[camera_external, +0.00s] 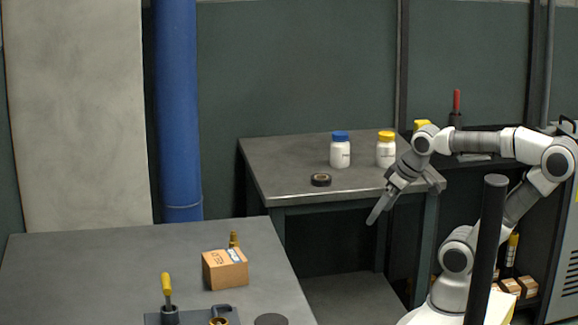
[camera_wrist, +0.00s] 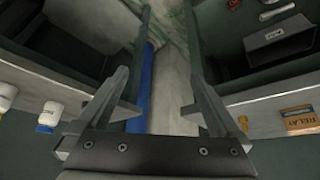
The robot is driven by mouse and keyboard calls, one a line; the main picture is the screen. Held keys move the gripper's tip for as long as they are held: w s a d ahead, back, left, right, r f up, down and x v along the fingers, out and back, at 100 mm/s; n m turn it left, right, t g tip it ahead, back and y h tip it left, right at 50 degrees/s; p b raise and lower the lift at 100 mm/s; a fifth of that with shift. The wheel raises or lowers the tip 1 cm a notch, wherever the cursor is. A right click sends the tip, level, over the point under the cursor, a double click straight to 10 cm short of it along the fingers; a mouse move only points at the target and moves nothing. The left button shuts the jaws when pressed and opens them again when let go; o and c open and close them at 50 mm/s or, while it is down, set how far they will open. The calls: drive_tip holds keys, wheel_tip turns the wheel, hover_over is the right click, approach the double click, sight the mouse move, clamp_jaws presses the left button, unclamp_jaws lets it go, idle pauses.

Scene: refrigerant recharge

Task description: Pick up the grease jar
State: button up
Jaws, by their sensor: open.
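Two white jars stand upright on the back table (camera_external: 285,160). One has a blue lid (camera_external: 340,150), the other a yellow lid (camera_external: 386,150); their labels are too small to read, so I cannot tell which holds grease. In the wrist view, the yellow-lidded jar (camera_wrist: 6,98) and the blue-lidded jar (camera_wrist: 48,117) show at the left edge. My gripper (camera_external: 376,214) points down and left in front of the back table's front edge, apart from both jars. Its fingers (camera_wrist: 167,30) are spread with nothing between them.
A black tape roll (camera_external: 320,180) lies near the back table's front edge. The front-left table (camera_external: 90,265) carries a cardboard box (camera_external: 225,269), a small brass fitting (camera_external: 234,240) and a yellow-handled tool (camera_external: 167,290). A blue pipe (camera_external: 178,110) stands behind. A dark post (camera_external: 487,250) rises before my arm.

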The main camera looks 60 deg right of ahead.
drive_tip(key=w+d+r+m+g+h+p, duration=0.25)
drive_tip(key=w+d+m, duration=0.25)
drive_tip(key=d, duration=0.4)
drive_tip(key=w+d+r+m+g+h+p, duration=0.1)
drive_tip(key=w+d+m+g+h+p, duration=0.15)
drive_tip(key=w+d+m+h, duration=0.4)
drive_tip(key=m+h+p, duration=0.4)
drive_tip(key=m+p, duration=0.1)
drive_tip(key=m, duration=0.1)
approach(383, 143)
drive_tip(key=shift+g, duration=0.3)
drive_tip(key=x, duration=0.7)
drive_tip(key=b+x, duration=0.1)
drive_tip(key=x, duration=0.2)
drive_tip(key=shift+w+d+f, duration=0.15)
drive_tip(key=shift+w+d, duration=0.1)
drive_tip(key=shift+d, duration=0.15)
drive_tip(key=x, duration=0.4)
drive_tip(key=shift+s+f, duration=0.1)
drive_tip(key=shift+f, duration=0.25)
drive_tip(key=shift+d+f, duration=0.15)
drive_tip(key=shift+d, duration=0.3)
drive_tip(key=shift+h, duration=0.3)
clamp_jaws()
